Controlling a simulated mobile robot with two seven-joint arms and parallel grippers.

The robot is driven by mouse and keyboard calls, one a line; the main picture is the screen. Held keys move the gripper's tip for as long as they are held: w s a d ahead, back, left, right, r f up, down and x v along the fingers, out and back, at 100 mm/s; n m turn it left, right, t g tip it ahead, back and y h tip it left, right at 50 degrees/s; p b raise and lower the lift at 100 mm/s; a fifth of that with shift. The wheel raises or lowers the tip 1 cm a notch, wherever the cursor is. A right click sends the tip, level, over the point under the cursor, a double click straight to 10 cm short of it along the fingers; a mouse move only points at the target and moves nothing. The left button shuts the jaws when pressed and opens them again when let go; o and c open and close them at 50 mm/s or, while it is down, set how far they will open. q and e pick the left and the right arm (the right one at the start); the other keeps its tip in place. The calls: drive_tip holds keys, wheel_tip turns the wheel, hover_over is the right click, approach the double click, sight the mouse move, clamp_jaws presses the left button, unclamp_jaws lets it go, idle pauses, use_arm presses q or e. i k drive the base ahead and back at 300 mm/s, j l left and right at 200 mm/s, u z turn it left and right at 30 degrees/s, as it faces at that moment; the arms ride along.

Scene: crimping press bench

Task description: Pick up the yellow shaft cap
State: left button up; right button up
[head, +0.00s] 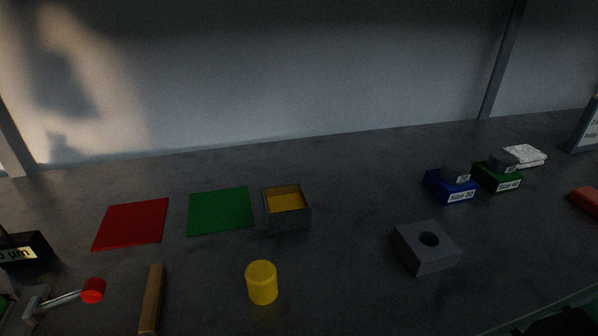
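The yellow shaft cap (262,283) is a short, smooth cylinder. It stands upright on the dark bench in the lower middle of the head view, with clear bench around it. My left gripper is not in the picture. A black shape (562,324) at the bottom right edge looks like part of my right gripper. It is cut off and dark, its fingers cannot be made out, and it is well away from the cap.
A wooden handle (151,299) lies left of the cap; a lever with a red knob (93,290) is beyond it. A grey block with a hole (428,246) sits to the right. Behind are an open box (289,224), a green mat (220,211) and a red mat (132,224).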

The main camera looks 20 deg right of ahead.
sight(260, 275)
drive_tip(key=l+z, duration=0.2)
drive_tip(key=l+u, duration=0.25)
drive_tip(key=u, duration=0.2)
drive_tip(key=i+l+u, duration=0.1)
drive_tip(key=l+u, duration=0.5)
drive_tip(key=u, duration=0.25)
drive_tip(key=l+u, duration=0.25)
drive_tip(key=u, duration=0.2)
